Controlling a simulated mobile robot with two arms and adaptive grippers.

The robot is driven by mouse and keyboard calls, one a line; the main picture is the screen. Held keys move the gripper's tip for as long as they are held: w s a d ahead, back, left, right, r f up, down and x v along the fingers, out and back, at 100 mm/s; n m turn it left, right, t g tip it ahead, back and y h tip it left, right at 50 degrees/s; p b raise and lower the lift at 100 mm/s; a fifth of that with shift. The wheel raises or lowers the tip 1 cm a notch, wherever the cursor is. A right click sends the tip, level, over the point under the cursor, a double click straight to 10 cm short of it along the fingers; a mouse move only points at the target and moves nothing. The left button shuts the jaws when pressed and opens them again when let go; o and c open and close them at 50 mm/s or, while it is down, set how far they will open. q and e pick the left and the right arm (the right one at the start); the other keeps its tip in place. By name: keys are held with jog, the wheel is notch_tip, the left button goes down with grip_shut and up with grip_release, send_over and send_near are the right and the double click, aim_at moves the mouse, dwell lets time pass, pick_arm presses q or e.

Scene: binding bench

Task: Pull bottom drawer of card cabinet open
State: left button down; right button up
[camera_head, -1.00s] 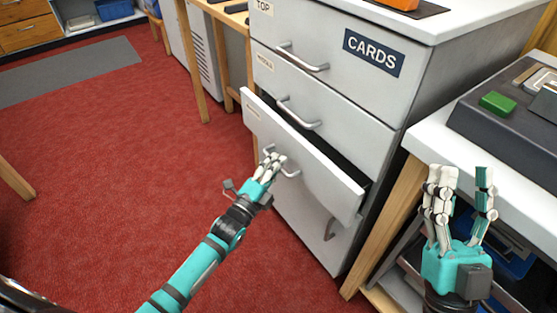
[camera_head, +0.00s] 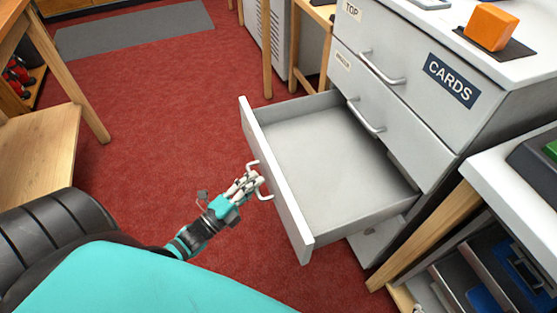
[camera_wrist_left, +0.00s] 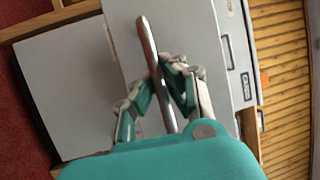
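The grey card cabinet (camera_head: 425,155) stands at the right of the head view with a dark CARDS label. Its third drawer (camera_head: 275,170), the lowest one with a drawer front in view, is far out; its inside looks empty. The top and middle drawers are shut. My left gripper (camera_head: 250,183) is at this drawer's handle (camera_head: 267,193), fingers closed around the bar. In the left wrist view the metal handle (camera_wrist_left: 147,42) runs between the fingers (camera_wrist_left: 160,88). The exact finger contact is partly hidden. My right gripper is not in the head view.
An orange block (camera_head: 491,27) sits on a dark mat on the cabinet top. A white bench (camera_head: 500,185) with a shelf below stands at right. A wooden table (camera_head: 40,150) is at left. Red floor (camera_head: 170,130) is clear in front of the drawer.

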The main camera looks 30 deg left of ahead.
pick_arm(q)
jog(key=shift+s+a+f+p, duration=0.1)
jog(key=shift+s+a, duration=0.45)
jog(key=shift+s, duration=0.2)
jog(key=shift+s+a+f+p, duration=0.1)
jog(key=shift+s+a+p, duration=0.05)
jog(key=shift+s+a, duration=0.55)
jog(key=shift+s+a+p, duration=0.1)
jog(key=shift+s+a, duration=0.35)
jog(key=shift+s, duration=0.4)
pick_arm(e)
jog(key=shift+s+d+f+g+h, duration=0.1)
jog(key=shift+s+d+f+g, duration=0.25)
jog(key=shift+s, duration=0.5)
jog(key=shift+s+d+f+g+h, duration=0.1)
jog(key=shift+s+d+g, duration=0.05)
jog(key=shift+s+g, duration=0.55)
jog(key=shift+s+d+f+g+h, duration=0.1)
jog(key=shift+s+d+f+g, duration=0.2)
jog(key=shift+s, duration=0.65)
pick_arm(q)
jog(key=c, duration=1.4)
grip_release()
jog(key=shift+r, duration=0.1)
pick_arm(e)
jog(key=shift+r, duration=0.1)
pick_arm(q)
jog(key=v, duration=1.2)
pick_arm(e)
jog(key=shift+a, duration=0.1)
